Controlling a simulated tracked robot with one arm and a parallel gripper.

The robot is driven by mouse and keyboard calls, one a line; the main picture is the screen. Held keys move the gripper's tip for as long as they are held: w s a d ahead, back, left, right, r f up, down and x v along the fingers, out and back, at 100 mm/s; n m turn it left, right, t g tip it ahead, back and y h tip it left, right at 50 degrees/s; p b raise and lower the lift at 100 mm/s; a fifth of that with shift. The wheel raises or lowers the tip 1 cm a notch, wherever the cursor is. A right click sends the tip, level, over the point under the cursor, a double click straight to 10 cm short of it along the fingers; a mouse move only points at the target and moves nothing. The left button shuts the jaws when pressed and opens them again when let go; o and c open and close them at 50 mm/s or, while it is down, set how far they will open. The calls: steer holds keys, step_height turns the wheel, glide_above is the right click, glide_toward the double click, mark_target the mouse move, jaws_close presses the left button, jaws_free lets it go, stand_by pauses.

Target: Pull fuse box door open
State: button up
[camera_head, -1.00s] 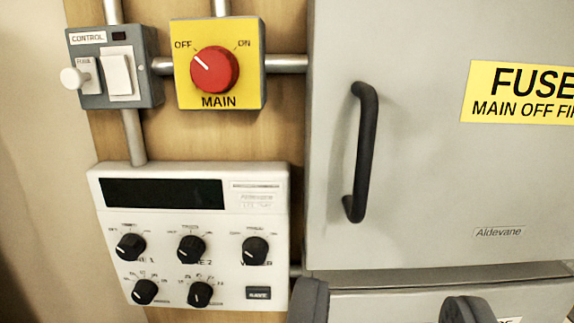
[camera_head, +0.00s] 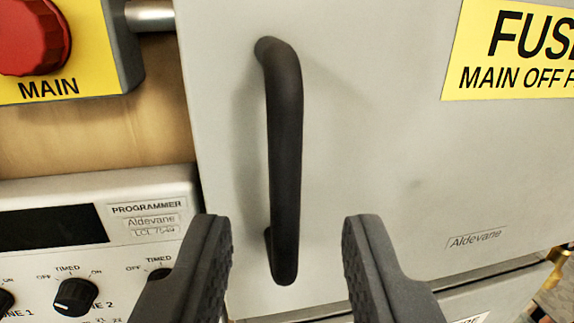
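The fuse box door (camera_head: 390,150) is a flat grey panel with a yellow "FUSE" label (camera_head: 515,50) at its upper right. It looks closed. Its black bar handle (camera_head: 285,150) stands upright near the left edge of the door. My gripper (camera_head: 285,245) is open, with its two dark fingers at the bottom of the view. In the picture, one finger is on each side of the handle's lower end, with gaps to both. I cannot tell how far the fingertips are from the door.
The red MAIN switch (camera_head: 32,35) on its yellow plate is at the upper left. The white programmer (camera_head: 150,195) with black knobs is below it, close to my left finger. A grey panel lies under the door's lower edge.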

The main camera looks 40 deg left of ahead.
steer(key=shift+w+a+r, duration=0.2)
steer(key=shift+w+a, duration=0.15)
steer(key=shift+w, duration=0.05)
steer(key=shift+p+x, duration=0.7)
steer(key=shift+x, duration=0.25)
steer(key=shift+f, duration=0.1)
steer(key=shift+c, duration=0.3)
